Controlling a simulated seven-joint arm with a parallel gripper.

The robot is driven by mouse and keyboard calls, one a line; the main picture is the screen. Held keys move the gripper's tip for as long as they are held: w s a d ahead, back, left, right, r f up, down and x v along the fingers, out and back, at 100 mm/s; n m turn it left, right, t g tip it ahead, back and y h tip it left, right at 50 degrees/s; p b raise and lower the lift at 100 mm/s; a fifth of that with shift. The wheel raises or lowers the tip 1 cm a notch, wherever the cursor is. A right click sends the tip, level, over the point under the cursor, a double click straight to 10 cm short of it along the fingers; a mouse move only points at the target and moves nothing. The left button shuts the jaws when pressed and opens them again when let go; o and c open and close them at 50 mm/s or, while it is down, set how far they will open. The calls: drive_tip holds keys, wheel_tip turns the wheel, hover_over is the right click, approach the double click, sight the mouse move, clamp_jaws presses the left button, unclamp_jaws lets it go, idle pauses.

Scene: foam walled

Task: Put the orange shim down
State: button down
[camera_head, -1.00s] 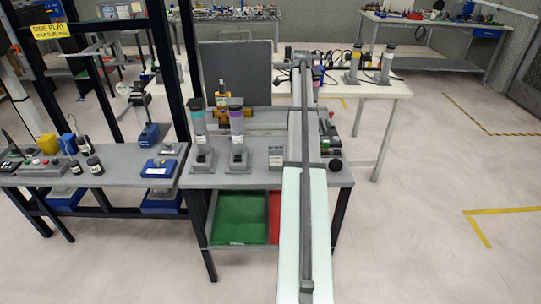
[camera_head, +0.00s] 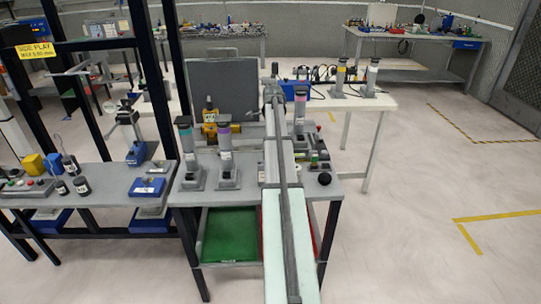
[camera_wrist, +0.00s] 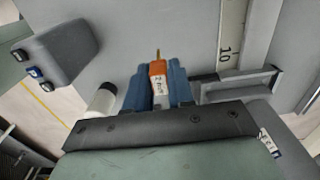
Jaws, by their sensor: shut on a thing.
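The orange shim (camera_wrist: 158,69) shows in the wrist view, with a white label and a thin brass-coloured tip at its far end. My gripper (camera_wrist: 158,76) is shut on it, a blue finger on each side. Part of the shim is hidden between the fingers. A grey surface lies beyond it; I cannot tell whether the shim touches it. In the head view my arm reaches over the grey bench, and the shim and fingertips cannot be made out.
In the wrist view a metal bracket (camera_wrist: 240,86) is close right of the fingers. A white cylinder (camera_wrist: 103,97) and a grey box with buttons (camera_wrist: 62,52) are left. In the head view, cylinders on stands (camera_head: 226,160) are left of my arm, above a green bin (camera_head: 230,235).

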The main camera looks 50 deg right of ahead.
drive_tip(key=shift+f, duration=2.6)
drive_tip(key=shift+f, duration=0.15)
drive_tip(key=c, duration=1)
unclamp_jaws()
wheel_tip(320, 180, up, 12)
drive_tip(key=shift+r, duration=0.2)
